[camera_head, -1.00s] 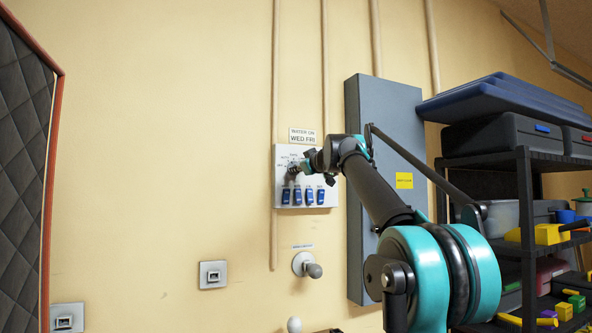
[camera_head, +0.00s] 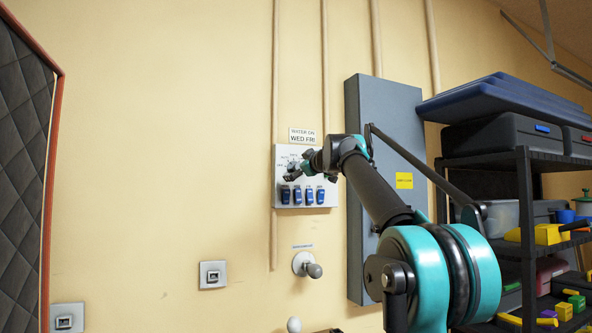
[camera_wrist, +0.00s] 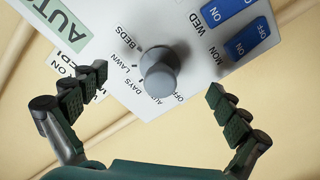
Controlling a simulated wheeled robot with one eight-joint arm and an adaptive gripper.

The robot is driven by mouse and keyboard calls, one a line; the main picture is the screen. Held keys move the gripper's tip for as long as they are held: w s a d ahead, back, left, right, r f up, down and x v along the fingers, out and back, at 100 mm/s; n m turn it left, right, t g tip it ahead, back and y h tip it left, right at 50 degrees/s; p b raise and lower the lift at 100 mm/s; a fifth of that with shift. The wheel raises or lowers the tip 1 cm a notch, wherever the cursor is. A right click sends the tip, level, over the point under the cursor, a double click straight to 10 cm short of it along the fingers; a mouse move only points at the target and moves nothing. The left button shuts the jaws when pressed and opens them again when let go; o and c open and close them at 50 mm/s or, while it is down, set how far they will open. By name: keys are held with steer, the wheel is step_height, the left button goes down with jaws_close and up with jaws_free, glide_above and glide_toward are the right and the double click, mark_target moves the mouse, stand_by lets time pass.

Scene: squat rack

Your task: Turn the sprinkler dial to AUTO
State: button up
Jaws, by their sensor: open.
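The sprinkler dial (camera_wrist: 160,72) is a round dark grey knob on the pale control panel (camera_head: 281,199). In the wrist view, small labels around it read BEDS, LAWN, DAYS and OFF. Large green letters reading "AUT" (camera_wrist: 62,18) show at the upper left, cut off by the frame. The dial's pointer is not clear. My gripper (camera_wrist: 158,85) is open, its fingers on either side of the dial and apart from it.
Several blue rocker switches (camera_head: 297,195) line the panel's lower part, close to the right finger. A "WATER ON WED FRI" sign (camera_head: 302,136) is above. A grey cabinet (camera_head: 385,130) and loaded shelf (camera_head: 525,200) stand right.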

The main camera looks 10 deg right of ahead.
steer(key=v, duration=0.7)
stand_by(0.6)
steer(key=s+a+f+m+g, duration=0.1)
steer(key=s+a+f+g, duration=0.2)
steer(key=f, duration=1.1)
steer(key=s+f+m+g, duration=0.15)
steer(key=s+f, duration=0.25)
steer(key=f, duration=1.1)
steer(key=s+a+f+m+g, duration=0.15)
steer(key=s+f+g, duration=0.25)
steer(key=f, duration=1)
steer(key=s+d+f+m+g+h, duration=0.1)
steer(key=s+d+f+m+h, duration=0.1)
steer(key=s+f, duration=0.6)
steer(key=s+d+f+m+g+h, duration=0.1)
steer(key=s+d+f+m+g, duration=0.1)
steer(key=s+f, duration=0.7)
steer(key=s+d+f+m+g+h, duration=0.1)
steer(key=s+d+f+m+h, duration=0.1)
steer(key=s+d+f, duration=0.3)
steer(key=s+f+m, duration=0.1)
steer(key=s+f, duration=0.3)
steer(key=f, duration=0.5)
steer(key=shift+s+d+h, duration=0.2)
steer(key=shift+d+h, duration=0.05)
steer(key=shift+h, duration=0.05)
steer(key=shift+g, duration=0.25)
